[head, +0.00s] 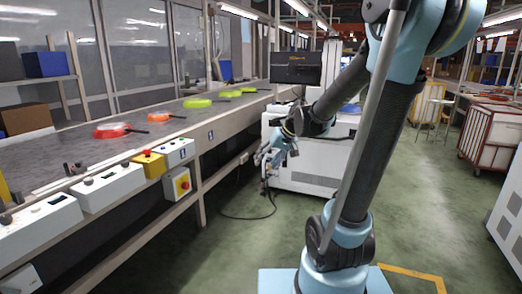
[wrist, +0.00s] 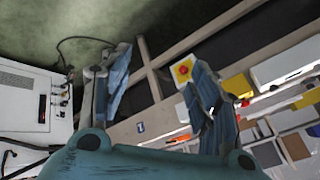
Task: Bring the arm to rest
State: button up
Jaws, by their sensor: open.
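My gripper (head: 270,157) hangs at the end of my bent arm, beside the conveyor and in front of a white machine cabinet. In the wrist view its two blue fingers (wrist: 155,85) stand wide apart, with nothing between them. My gripper is open and empty, clear of the floor. The side of the conveyor (head: 228,122) is to its left in the head view.
On the conveyor lie a red pan (head: 112,130), an orange pan (head: 143,126) and several green pans (head: 197,103). Control boxes (head: 110,185) line its near edge. The white cabinet (head: 312,150) stands behind my arm. A wheeled cart (head: 490,137) is at right. Green floor between is mostly free.

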jog(key=s+d+f+m+h, duration=0.1)
jog(key=s+d+f+h, duration=0.2)
jog(key=s+d, duration=0.5)
jog(key=s+d+f+m+g+h, duration=0.1)
jog(key=s+d+f, duration=0.5)
jog(key=s, duration=1)
jog(key=shift+d+m+g+h, duration=0.35)
jog(key=shift+d+h, duration=0.55)
jog(key=shift+d, duration=0.35)
